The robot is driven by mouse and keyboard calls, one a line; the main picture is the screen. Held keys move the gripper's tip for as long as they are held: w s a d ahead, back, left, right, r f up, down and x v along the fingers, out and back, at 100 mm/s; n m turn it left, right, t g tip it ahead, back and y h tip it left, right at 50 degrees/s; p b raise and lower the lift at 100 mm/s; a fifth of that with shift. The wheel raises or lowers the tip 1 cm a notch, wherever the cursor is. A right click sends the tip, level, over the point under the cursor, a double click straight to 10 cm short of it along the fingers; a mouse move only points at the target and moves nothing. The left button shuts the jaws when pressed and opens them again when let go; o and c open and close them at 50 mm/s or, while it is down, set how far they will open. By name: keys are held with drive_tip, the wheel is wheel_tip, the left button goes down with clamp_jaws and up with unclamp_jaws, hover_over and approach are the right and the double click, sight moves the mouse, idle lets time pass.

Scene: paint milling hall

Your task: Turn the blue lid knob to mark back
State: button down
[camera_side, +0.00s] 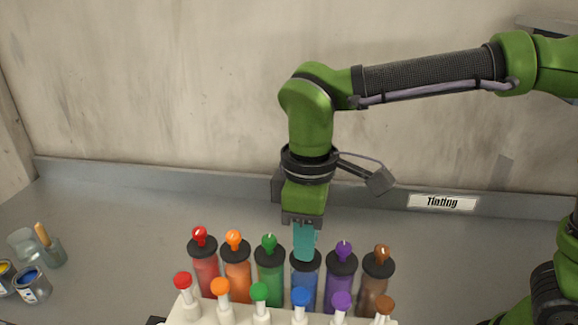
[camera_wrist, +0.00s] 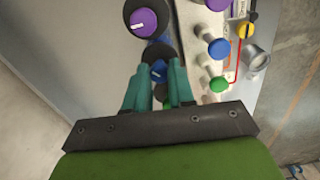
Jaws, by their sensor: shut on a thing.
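The blue bottle (camera_side: 304,286) stands in a row of coloured bottles with black lids. Its blue lid knob (camera_wrist: 158,71) shows between the teal fingers in the wrist view, with a pale pointer line on it. My gripper (camera_side: 304,256) points down over the blue bottle and is shut on the blue knob. It also shows in the wrist view (camera_wrist: 159,75), one finger on each side of the knob. In the side view the fingers hide the knob. I cannot make out the mark named back on the lid.
A purple knob (camera_wrist: 143,21) and bottle stand close on one side, the green bottle (camera_side: 269,276) on the other. A white rack (camera_side: 240,317) with several coloured-cap valves runs in front. Paint cans (camera_side: 31,284) sit at far left. The bench behind is clear.

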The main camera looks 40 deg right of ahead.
drive_tip(key=n, duration=0.4)
drive_tip(key=shift+r+n, duration=0.1)
drive_tip(key=shift+n, duration=2.8)
drive_tip(key=c, duration=1)
unclamp_jaws()
drive_tip(key=shift+o, duration=0.2)
wheel_tip(320, 180, up, 17)
